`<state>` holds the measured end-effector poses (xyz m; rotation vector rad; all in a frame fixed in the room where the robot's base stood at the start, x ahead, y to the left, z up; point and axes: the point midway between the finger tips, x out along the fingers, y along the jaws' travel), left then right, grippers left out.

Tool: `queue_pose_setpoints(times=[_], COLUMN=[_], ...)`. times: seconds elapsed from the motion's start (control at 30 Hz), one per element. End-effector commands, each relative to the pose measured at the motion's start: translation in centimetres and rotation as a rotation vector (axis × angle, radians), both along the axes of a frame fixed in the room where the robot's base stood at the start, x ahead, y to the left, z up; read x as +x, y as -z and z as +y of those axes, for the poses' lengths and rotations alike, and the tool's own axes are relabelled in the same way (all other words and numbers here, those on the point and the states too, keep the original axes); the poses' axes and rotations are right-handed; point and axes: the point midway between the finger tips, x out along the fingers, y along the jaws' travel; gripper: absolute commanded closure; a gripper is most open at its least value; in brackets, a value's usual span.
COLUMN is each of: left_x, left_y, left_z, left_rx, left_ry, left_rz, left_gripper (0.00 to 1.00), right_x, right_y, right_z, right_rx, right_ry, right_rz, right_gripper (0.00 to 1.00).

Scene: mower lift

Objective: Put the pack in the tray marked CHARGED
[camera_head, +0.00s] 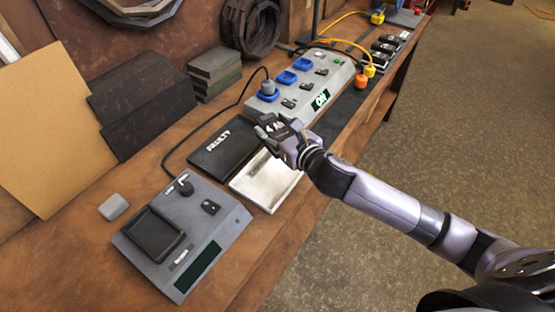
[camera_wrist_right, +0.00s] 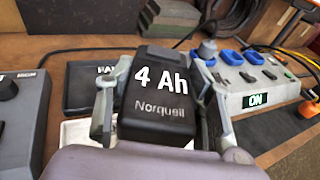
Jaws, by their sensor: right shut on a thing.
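The black pack (camera_head: 271,125), marked "4 Ah" and "Norqueil" in the right wrist view (camera_wrist_right: 160,92), is held in my right gripper (camera_head: 283,138). The gripper's fingers are shut on its two sides. The pack is over the far end of a pale, whitish tray (camera_head: 268,192) on the bench; whether it touches the tray I cannot tell. The pack and gripper hide part of this tray, and I see no CHARGED marking on it. A black tray marked FAULTY (camera_head: 218,158) lies just left of it. My left gripper is out of view.
A grey charging strip (camera_head: 290,100) with blue sockets and an "ON" display stands behind the trays. A grey device (camera_head: 215,232) with a knob and black recess is at the near left. A dark cable runs between them. Dark blocks (camera_head: 213,70) stand by the wall.

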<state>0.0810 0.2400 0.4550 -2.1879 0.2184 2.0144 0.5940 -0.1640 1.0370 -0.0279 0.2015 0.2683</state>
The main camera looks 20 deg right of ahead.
Motion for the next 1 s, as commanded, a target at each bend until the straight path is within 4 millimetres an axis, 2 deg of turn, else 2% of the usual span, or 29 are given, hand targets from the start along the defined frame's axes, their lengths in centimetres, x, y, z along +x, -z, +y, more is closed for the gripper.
queue_pose_setpoints(times=[0.03, 0.1, 0.3, 0.47, 0.7, 1.0], left_x=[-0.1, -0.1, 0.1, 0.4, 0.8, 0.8], left_y=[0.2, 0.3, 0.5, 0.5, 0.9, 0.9], left_z=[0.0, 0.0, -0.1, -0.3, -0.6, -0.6], left_rx=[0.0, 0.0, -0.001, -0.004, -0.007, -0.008], left_ry=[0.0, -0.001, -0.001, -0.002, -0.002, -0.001], left_rz=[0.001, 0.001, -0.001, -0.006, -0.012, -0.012], left_gripper=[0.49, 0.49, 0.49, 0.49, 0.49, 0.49], right_x=[0.0, -0.1, 0.0, 0.1, 0.0, 0.0], right_y=[1.5, 3.3, 6.5, 7.6, 11.0, 11.4], right_z=[0.1, 0.1, 0.0, 0.0, 0.0, 0.0], right_rx=[0.003, 0.003, 0.002, 0.002, 0.002, 0.0], right_ry=[0.001, 0.002, 0.0, 0.0, 0.0, -0.001], right_rz=[0.003, 0.003, -0.001, -0.004, -0.001, -0.004], right_gripper=[1.0, 1.0, 1.0, 1.0, 1.0, 1.0])
